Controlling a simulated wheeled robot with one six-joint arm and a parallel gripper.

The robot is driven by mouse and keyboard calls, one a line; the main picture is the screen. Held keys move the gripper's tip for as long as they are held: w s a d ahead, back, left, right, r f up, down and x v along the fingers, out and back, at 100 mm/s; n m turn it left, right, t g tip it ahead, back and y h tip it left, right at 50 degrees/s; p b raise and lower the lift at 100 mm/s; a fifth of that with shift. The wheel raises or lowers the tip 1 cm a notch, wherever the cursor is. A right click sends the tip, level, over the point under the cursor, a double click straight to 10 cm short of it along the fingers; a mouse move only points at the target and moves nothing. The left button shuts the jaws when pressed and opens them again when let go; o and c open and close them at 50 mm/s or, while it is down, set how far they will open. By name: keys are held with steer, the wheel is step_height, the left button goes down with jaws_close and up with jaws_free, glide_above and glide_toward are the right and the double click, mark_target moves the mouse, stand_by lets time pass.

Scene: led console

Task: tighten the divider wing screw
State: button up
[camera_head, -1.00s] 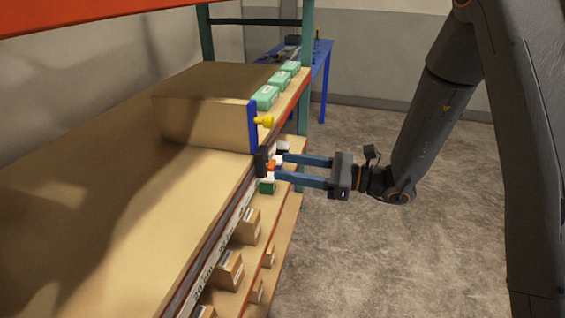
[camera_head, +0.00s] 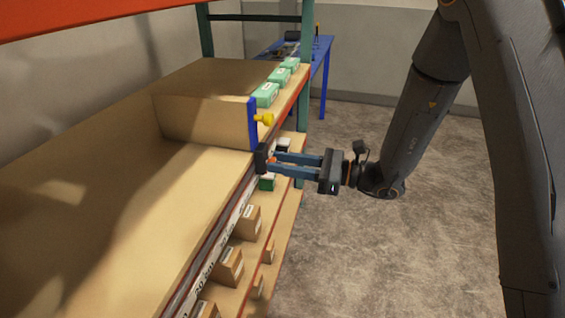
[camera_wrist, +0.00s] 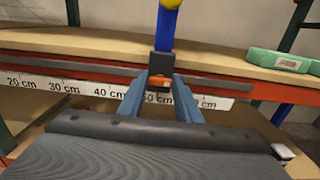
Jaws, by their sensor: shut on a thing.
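The divider (camera_head: 253,125) is an upright blue strip at the open end of a tan panel on the shelf, with a yellow knob (camera_head: 264,119) on its face. Below it a black clamp block (camera_head: 261,158) sits at the shelf's front rail. The orange wing screw (camera_wrist: 160,82) is on the front of the block. My gripper (camera_head: 274,162) reaches in from the right, its two blue fingers shut on the wing screw, one on each side. The wrist view shows the divider's blue strip (camera_wrist: 166,28) standing above. The screw is mostly hidden by the fingers in the head view.
A printed centimetre scale (camera_wrist: 60,86) runs along the rail below the shelf edge. Green boxes (camera_head: 266,94) stand on the shelf beyond the divider. Cardboard boxes (camera_head: 228,266) sit on the lower shelf. A blue table (camera_head: 325,70) stands at the back. The floor at right is clear.

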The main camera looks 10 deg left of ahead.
steer(key=m+p, duration=0.3)
steer(key=m, duration=0.3)
steer(key=shift+w+m, duration=0.1)
steer(key=shift+m, duration=0.3)
steer(key=m+p, duration=0.2)
steer(key=m, duration=0.4)
steer(key=shift+w+f+p, duration=0.1)
steer(key=shift+p, duration=0.3)
steer(key=m+p, duration=0.1)
steer(key=m, duration=0.7)
steer(key=m+p, duration=0.1)
steer(key=m, duration=0.3)
steer(key=shift+f+p, duration=0.35)
steer(key=shift+m, duration=0.4)
steer(key=o, duration=1.1)
steer(key=shift+d, duration=0.15)
